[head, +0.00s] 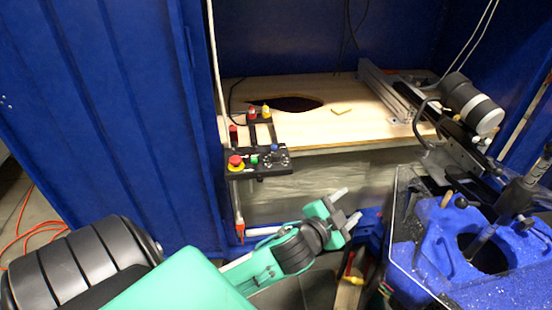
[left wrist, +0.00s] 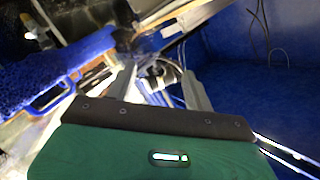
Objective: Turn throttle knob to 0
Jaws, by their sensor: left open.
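A black control panel (head: 262,172) is fixed at the front left edge of the wooden bench. It carries a red mushroom button (head: 236,161) on a yellow ring, a green button (head: 254,160) and a dark round dial (head: 277,159) at its right end. The dial looks like the throttle knob, but its setting is too small to read. My left gripper (head: 347,207) is open and empty, below and to the right of the panel, apart from it. Its two fingers also show in the left wrist view (left wrist: 160,85), where I cannot make out the panel. My right gripper is not in view.
The wooden bench top (head: 345,125) has a dark oval opening (head: 291,103). A metal rail with a black and white cylinder (head: 472,103) stands at the right. A blue machine with a clear sheet (head: 470,255) fills the lower right. A blue wall (head: 100,110) is at the left.

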